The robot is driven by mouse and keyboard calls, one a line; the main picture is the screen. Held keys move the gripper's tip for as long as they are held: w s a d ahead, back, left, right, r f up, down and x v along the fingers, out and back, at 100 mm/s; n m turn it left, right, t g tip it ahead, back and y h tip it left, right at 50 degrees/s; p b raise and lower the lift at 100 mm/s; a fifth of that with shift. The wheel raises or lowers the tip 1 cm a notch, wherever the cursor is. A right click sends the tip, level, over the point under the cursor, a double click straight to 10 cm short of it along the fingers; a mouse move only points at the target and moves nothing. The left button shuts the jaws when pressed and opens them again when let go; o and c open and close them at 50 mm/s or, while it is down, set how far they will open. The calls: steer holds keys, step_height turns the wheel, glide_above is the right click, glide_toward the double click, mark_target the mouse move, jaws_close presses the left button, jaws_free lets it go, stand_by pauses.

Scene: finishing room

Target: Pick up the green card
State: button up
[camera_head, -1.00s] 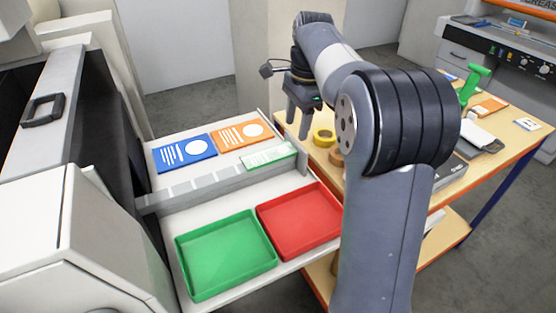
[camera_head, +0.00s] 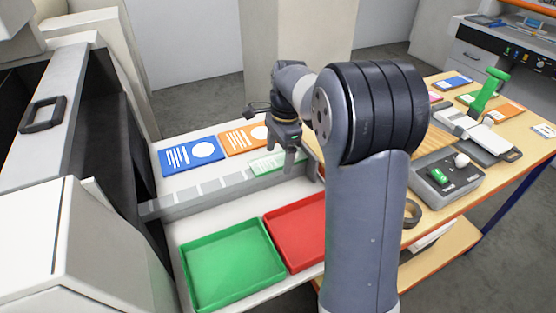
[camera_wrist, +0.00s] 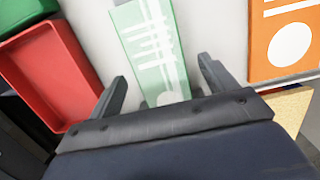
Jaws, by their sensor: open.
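The green card (camera_head: 272,163) is pale green with white print and lies on the white shelf of the machine, behind the low grey divider. In the wrist view the green card (camera_wrist: 152,45) runs up between the two fingers, and its near end is partly hidden by my gripper's body. My gripper (camera_head: 283,168) is above the card's right part in the head view. It is open and empty, with one finger on each side of the card in the wrist view (camera_wrist: 163,78). I cannot tell how high the fingertips are above the card.
A blue card (camera_head: 190,155) and an orange card (camera_head: 243,140) lie left of and behind the green card. A green tray (camera_head: 233,262) and a red tray (camera_head: 297,262) stand in front of the grey divider (camera_head: 205,190). A wooden table (camera_head: 425,208) with several items is at the right.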

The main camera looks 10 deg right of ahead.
steer(key=c, duration=1.1)
steer(key=shift+o, duration=0.2)
steer(key=shift+r, duration=0.1)
